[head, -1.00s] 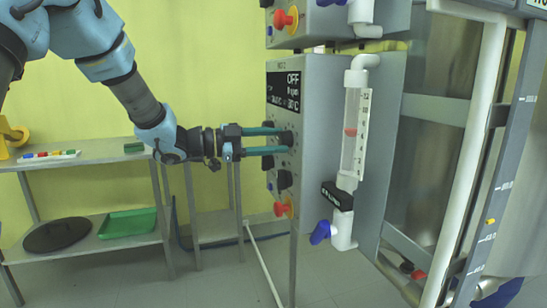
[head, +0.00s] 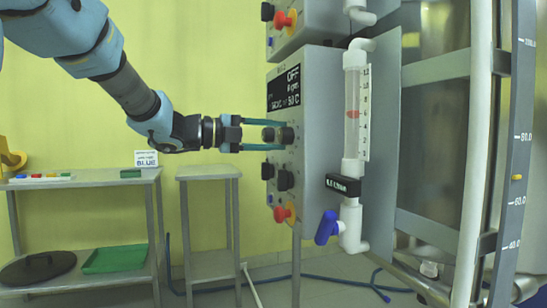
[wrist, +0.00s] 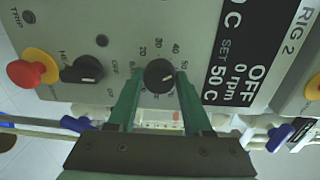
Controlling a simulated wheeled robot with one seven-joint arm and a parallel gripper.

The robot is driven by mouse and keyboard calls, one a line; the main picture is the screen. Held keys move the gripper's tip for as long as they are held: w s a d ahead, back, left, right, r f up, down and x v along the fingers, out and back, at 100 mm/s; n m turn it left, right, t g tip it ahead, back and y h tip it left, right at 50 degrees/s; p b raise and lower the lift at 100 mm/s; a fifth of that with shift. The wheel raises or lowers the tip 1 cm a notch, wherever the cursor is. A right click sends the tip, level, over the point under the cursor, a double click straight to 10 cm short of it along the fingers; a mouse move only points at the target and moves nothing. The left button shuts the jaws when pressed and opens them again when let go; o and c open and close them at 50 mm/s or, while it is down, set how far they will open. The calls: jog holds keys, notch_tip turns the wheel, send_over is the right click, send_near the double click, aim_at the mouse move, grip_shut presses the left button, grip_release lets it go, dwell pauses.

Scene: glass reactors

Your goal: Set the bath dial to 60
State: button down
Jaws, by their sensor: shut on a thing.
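The bath dial (wrist: 159,75) is a round black knob on a grey control panel (wrist: 110,20), with a printed ring of numbers; 20, 30, 40 and 50 can be read. Its pointer is too small to read surely. The panel's black display (wrist: 235,55) reads OFF, 0 rpm and SET 50 C. My gripper (head: 275,134) reaches the panel from the left in the head view, its two green fingers level. In the wrist view my gripper (wrist: 159,82) has one finger on each side of the knob, shut on it. The fingertips partly hide the ring.
A black HEAT knob (wrist: 83,69) and a red button on a yellow base (wrist: 27,73) sit beside the dial. A flow tube (head: 352,115) with a blue valve handle (head: 327,227) stands right of the panel. Steel tables (head: 85,178) stand at the left.

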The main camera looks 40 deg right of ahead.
jog(key=m+b, duration=0.2)
jog(key=b, duration=0.2)
jog(key=m+b, duration=0.3)
jog(key=b, duration=0.1)
jog(key=shift+s+f, duration=0.1)
jog(key=shift+f, duration=0.3)
jog(key=m+b, duration=0.2)
jog(key=b, duration=0.1)
jog(key=shift+r+m, duration=0.1)
jog(key=shift+m, duration=0.2)
jog(key=shift+r+m+h+b, duration=0.2)
jog(key=shift+m+h+b, duration=0.1)
jog(key=shift+m+b, duration=0.8)
jog(key=shift+r, duration=0.1)
jog(key=shift+c, duration=1.6)
grip_release()
jog(key=shift+a+r, duration=0.1)
jog(key=shift+a, duration=0.05)
jog(key=p+v, duration=0.1)
jog(key=v, duration=0.9)
jog(key=shift+a, duration=0.3)
